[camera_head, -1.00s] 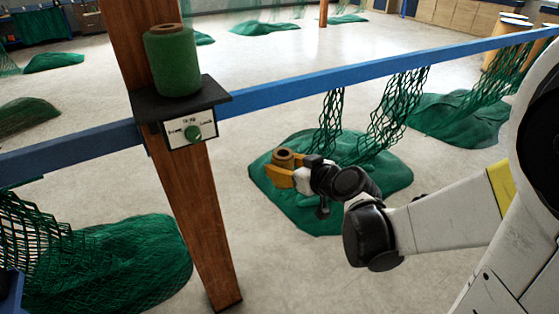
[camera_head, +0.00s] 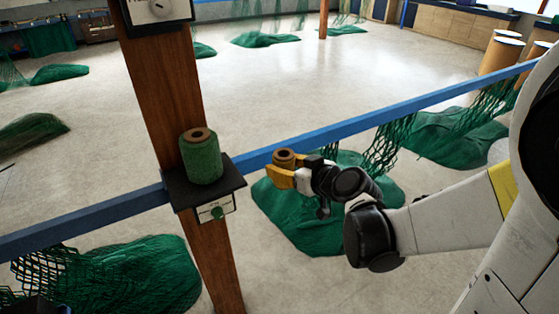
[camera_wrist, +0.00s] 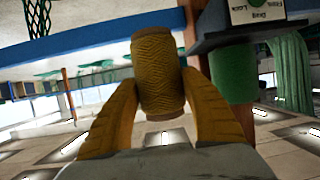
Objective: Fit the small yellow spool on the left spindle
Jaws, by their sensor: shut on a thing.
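The small yellow spool (camera_head: 284,157) is brownish yellow with a hollow core. My gripper (camera_head: 281,176) has yellow fingers shut around its sides and holds it in the air, roughly upright, right of the wooden post in the head view. In the wrist view the yellow spool (camera_wrist: 158,75) sits between both fingers (camera_wrist: 158,100), and its wound thread shows clearly. I cannot make out a bare left spindle in either view.
A green spool (camera_head: 200,158) stands on a black shelf (camera_head: 232,178) on the wooden post (camera_head: 170,90). A small sign (camera_head: 216,209) hangs below. A blue rail (camera_head: 320,133) crosses behind, with green nets (camera_head: 140,285) around. Open floor lies beyond.

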